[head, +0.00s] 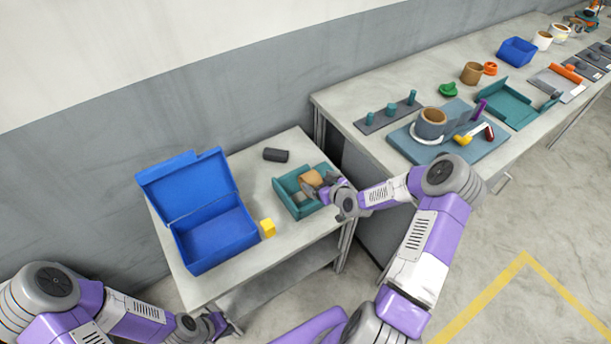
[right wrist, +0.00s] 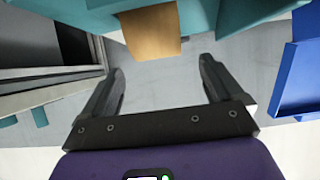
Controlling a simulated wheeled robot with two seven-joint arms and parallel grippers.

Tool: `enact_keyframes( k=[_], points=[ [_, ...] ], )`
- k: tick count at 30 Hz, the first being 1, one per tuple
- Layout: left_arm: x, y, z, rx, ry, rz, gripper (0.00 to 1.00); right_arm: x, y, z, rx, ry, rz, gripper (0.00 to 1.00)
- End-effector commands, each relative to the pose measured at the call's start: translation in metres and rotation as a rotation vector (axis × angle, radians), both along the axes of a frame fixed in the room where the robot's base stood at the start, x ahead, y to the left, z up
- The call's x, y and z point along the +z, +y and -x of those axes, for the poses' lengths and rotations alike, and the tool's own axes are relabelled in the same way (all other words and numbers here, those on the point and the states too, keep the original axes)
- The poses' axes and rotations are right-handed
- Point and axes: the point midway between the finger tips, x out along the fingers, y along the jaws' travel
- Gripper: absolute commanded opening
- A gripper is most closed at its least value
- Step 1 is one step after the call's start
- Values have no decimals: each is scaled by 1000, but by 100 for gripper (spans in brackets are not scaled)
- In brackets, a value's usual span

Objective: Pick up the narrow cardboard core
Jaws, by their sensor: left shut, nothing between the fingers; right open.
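A tan cardboard core (head: 310,178) lies in a small teal tray (head: 284,196) on the small table. It also shows as a tan shape (right wrist: 150,32) at the top of the right wrist view, beyond my fingers and against the teal tray (right wrist: 235,14). My right gripper (head: 318,191) is at the right side of the tray, close to the core; it is open, with nothing between its fingers (right wrist: 160,85). It partly hides the tray's contents. My left gripper (head: 230,328) is shut and empty, low by the small table's front edge.
The long bench (head: 350,98) holds a brown core (head: 471,73), a grey-brown ring (head: 431,122) on a blue board, pegs (head: 391,108) and another teal tray (head: 500,105).

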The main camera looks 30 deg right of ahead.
Motion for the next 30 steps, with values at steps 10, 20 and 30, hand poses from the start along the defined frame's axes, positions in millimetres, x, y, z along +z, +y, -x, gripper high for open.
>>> enact_keyframes(
  k=[10,20,30],
  points=[
    [-5,0,1,0,1,0,0,-18,2,-28,-1,1,-5,94],
    [-10,0,0,0,0,0,0,-39,3,-62,-2,2,-5,94],
    [-10,0,0,0,0,0,0,-40,3,-64,-2,3,-5,83]
  ],
)
